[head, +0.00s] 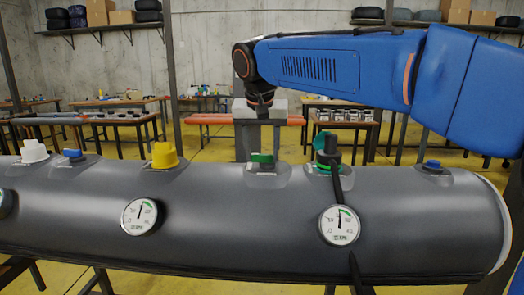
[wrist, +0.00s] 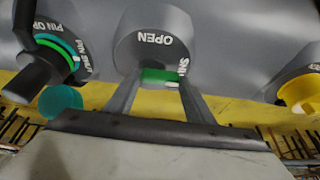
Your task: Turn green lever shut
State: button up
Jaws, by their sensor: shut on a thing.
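The green lever (head: 262,158) stands on a round grey valve on top of the grey inflatable tube. In the wrist view the lever (wrist: 158,76) lies between the two fingers of my gripper (wrist: 160,80), which is shut on it. The valve face (wrist: 152,38) reads OPEN, with part of a second word, beginning SHU, at the right. A small white mark shows at the lever's right end. In the head view my gripper (head: 262,148) reaches down onto the lever from behind the tube; its fingertips are hard to make out there.
The grey tube (head: 250,215) runs across the front with gauges (head: 139,216) (head: 340,225). A valve with a black hose and teal cap (head: 326,150) stands close right of the lever. A yellow cap (head: 164,155) stands left. Workbenches (head: 80,118) are behind.

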jog(key=o, duration=1.1)
jog(key=shift+c, duration=0.2)
jog(key=v, duration=1.7)
jog(key=shift+r, duration=0.25)
